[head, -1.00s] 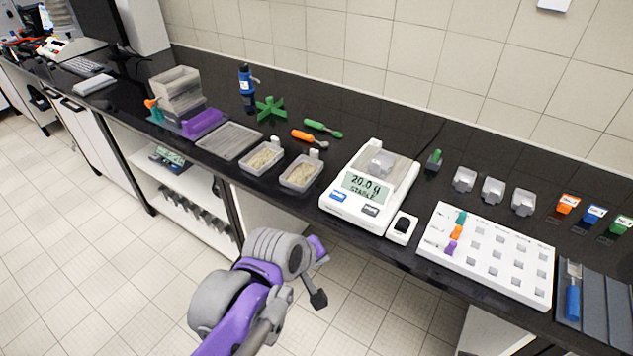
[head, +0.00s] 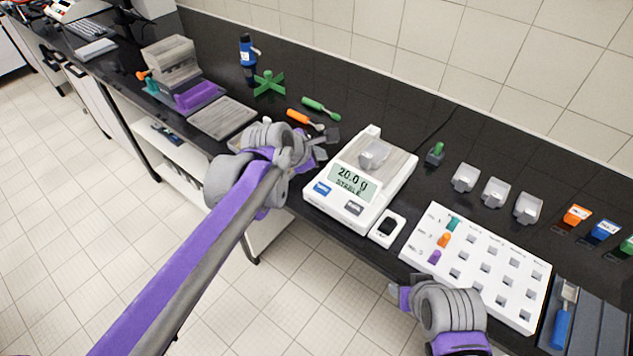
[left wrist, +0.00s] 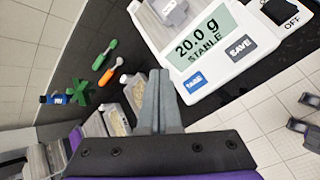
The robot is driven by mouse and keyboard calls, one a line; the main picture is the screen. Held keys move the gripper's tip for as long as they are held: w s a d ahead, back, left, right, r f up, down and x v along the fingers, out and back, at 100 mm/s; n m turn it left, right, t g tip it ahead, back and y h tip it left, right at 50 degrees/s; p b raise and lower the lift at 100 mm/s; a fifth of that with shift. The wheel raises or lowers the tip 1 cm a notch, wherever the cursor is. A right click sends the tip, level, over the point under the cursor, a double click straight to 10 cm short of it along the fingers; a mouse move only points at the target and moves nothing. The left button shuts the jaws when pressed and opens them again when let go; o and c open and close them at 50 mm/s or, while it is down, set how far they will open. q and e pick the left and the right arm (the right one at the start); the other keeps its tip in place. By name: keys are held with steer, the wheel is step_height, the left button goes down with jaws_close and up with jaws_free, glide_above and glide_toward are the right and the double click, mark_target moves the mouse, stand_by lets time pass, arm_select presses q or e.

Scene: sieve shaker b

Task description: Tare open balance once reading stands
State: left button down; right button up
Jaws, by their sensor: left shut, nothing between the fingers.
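The white balance (head: 374,165) stands on the black bench, and its display (head: 353,180) reads 20.0 g STABLE. A small clear cup (head: 374,152) sits on its pan. The blue key (head: 322,188) is at the front left and the grey SAVE key (head: 354,209) at the front right. The display (left wrist: 205,43), blue key (left wrist: 195,81) and SAVE key (left wrist: 241,46) also show in the left wrist view. My left gripper (head: 328,137) is shut and empty, just left of the balance; its fingertips (left wrist: 158,78) are apart from the blue key. My right gripper (head: 398,295) is low in front of the bench.
A black-and-white switch unit (head: 388,229) stands next to the balance. A white slotted board (head: 480,262) with coloured pegs is to the right. Clear cups (head: 495,192) stand behind it. A grey tray (head: 222,118) and orange (head: 304,118) and green tools lie left.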

arm_select(q)
steer(key=shift+s, duration=0.1)
arm_select(e)
steer(key=shift+s, duration=0.1)
arm_select(q)
steer(key=shift+f, duration=0.1)
arm_select(e)
steer(key=shift+f, duration=0.1)
arm_select(q)
steer(key=b, duration=0.4)
glide_above(319, 190)
step_height(319, 190, down, 8)
steer(key=shift+s+r, duration=0.15)
steer(key=shift+f+b, duration=0.4)
steer(key=shift+f, duration=0.05)
arm_select(e)
step_height(319, 190, down, 6)
steer(key=s, duration=0.2)
steer(key=shift+s+f+g, duration=0.15)
steer(key=shift+f+g, duration=0.05)
steer(key=shift+g, duration=0.1)
stand_by(0.6)
arm_select(q)
steer(key=shift+f+b, duration=0.3)
steer(key=shift+f, duration=0.1)
arm_select(e)
steer(key=shift+f, duration=0.3)
